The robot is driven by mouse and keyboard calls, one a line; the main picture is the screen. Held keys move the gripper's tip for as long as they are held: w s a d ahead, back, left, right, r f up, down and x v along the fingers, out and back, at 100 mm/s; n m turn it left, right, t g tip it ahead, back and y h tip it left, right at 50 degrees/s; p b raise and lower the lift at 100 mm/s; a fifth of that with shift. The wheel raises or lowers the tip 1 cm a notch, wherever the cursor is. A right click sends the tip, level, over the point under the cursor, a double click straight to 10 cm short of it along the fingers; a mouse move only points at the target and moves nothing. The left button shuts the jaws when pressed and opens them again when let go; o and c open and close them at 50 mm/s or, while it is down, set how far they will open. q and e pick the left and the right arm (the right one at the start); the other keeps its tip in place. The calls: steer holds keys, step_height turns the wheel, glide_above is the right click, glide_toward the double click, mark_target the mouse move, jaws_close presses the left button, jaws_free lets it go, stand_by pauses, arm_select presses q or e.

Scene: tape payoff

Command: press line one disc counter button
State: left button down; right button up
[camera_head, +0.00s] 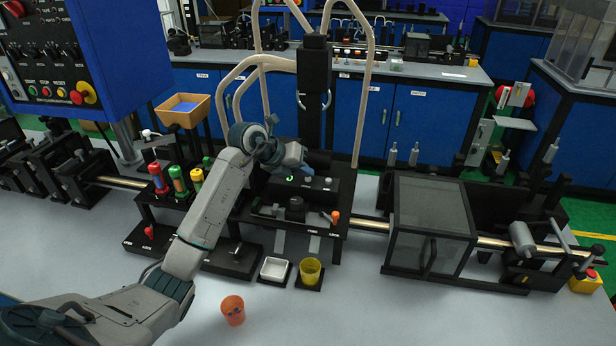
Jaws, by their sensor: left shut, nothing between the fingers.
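My left arm reaches in from the lower left over the table to the black tape station in the middle. My left gripper (297,163) is shut and empty, just above and behind a black panel (312,190). A small green-lit spot (290,178) shows on this panel close below the gripper, with a pale round knob or button (327,181) to its right. I cannot read which of them is the disc counter button, nor tell whether the fingertips touch the panel. My right gripper is not in view.
Red, green and yellow bottles (178,180) stand left of the station. A white tray (274,269), a yellow cup (310,270) and an orange cup (232,309) are in front. A dark clear-sided box (432,220) stands right. The front right table is clear.

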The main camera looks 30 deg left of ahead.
arm_select(q)
steer(key=shift+r+p, duration=0.45)
steer(key=shift+r, duration=0.35)
steer(key=shift+r, duration=0.1)
step_height(320, 180, up, 5)
steer(key=p, duration=0.3)
steer(key=shift+s+f, duration=0.1)
steer(key=shift+f, duration=0.15)
stand_by(0.5)
